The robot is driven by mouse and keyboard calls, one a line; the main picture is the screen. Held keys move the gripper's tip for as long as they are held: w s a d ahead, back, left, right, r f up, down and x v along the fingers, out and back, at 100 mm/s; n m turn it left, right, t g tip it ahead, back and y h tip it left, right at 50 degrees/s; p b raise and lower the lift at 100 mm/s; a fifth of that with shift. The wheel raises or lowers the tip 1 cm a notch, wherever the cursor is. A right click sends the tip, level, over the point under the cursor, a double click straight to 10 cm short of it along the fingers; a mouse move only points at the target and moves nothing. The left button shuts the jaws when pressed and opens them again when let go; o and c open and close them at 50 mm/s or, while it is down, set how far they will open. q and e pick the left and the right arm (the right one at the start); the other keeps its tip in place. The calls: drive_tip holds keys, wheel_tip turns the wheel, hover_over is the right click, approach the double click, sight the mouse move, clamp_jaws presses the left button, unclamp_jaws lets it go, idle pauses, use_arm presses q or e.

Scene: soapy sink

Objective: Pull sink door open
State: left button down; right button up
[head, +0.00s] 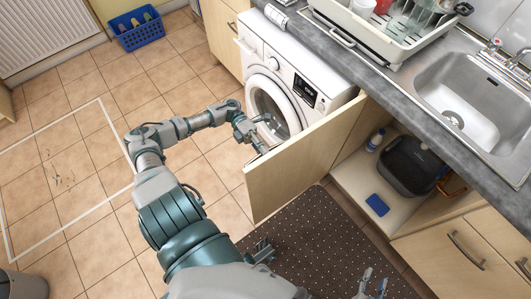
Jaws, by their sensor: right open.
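The sink door (290,170) is a light wood panel standing swung out from the cabinet under the sink. Its inner face is toward me and the cabinet opening is exposed. My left gripper (255,138) is at the far side of the door, by its top edge near the free end. The door hides part of it, so contact and finger opening are unclear. My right gripper (316,268) is low in the view over the dark mat, its fingers spread apart and empty. The door's handle is not visible.
A white washing machine (278,85) stands close behind the door. The open cabinet holds a dark bin (412,165), a blue sponge (377,205) and a bottle (375,140). The steel sink (462,95) is above. A dotted mat (310,235) lies below; tiled floor at left is mostly clear.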

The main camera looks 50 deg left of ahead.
use_arm(q)
drive_tip(key=shift+f, duration=0.25)
drive_tip(key=c, duration=1.2)
unclamp_jaws()
drive_tip(key=shift+o, duration=0.4)
drive_tip(key=shift+w, duration=0.2)
drive_tip(key=shift+a+r, duration=0.1)
drive_tip(key=shift+a, duration=0.05)
drive_tip(key=a, duration=1.2)
drive_tip(key=shift+w+f, duration=0.2)
drive_tip(key=shift+w, duration=0.2)
